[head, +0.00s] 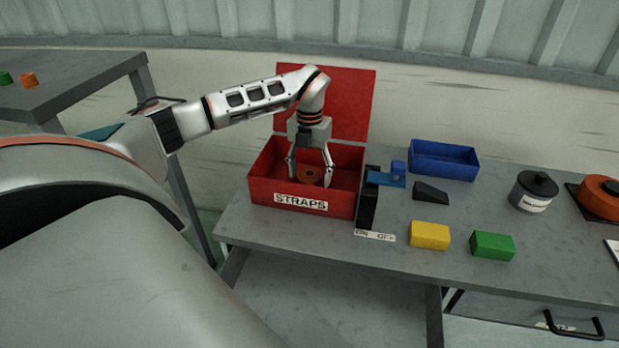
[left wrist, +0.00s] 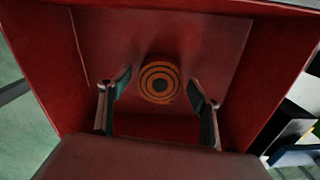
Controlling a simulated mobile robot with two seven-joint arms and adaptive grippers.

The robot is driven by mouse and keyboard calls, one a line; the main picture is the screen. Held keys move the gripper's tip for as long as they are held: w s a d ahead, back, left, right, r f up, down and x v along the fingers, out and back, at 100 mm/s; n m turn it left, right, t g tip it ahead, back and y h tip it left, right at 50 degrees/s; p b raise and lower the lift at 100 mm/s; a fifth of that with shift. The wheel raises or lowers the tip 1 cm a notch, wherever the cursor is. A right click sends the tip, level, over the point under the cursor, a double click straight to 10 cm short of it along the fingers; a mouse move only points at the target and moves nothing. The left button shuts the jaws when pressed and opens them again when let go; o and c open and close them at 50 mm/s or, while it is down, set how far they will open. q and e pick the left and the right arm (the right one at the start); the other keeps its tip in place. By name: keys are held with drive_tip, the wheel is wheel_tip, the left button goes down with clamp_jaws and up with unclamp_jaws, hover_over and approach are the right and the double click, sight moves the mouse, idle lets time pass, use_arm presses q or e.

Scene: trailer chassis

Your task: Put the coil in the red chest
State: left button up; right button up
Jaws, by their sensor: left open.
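The red chest (head: 262,180) stands on the grey bench with its lid raised at the back and a STRAPS label on its front. The orange coil (head: 308,175) lies inside the chest. In the left wrist view the coil (left wrist: 160,80) shows as dark and orange rings on the red chest floor (left wrist: 210,40). My left gripper (head: 311,171) reaches down into the chest, open, with its fingers apart on either side of the coil in the head view. In the left wrist view the fingers (left wrist: 158,105) are clear of the coil. My right gripper is not in view.
Blue bin (head: 443,161), black wedge (head: 431,193), yellow block (head: 429,235), green block (head: 492,246) and dark canister (head: 534,192) stand farther right. Another table (head: 70,85) is at the left.

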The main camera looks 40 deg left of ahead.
sight(309, 175)
use_arm(q)
wheel_tip(309, 175, up, 11)
drive_tip(key=shift+f, duration=0.15)
idle(0.7)
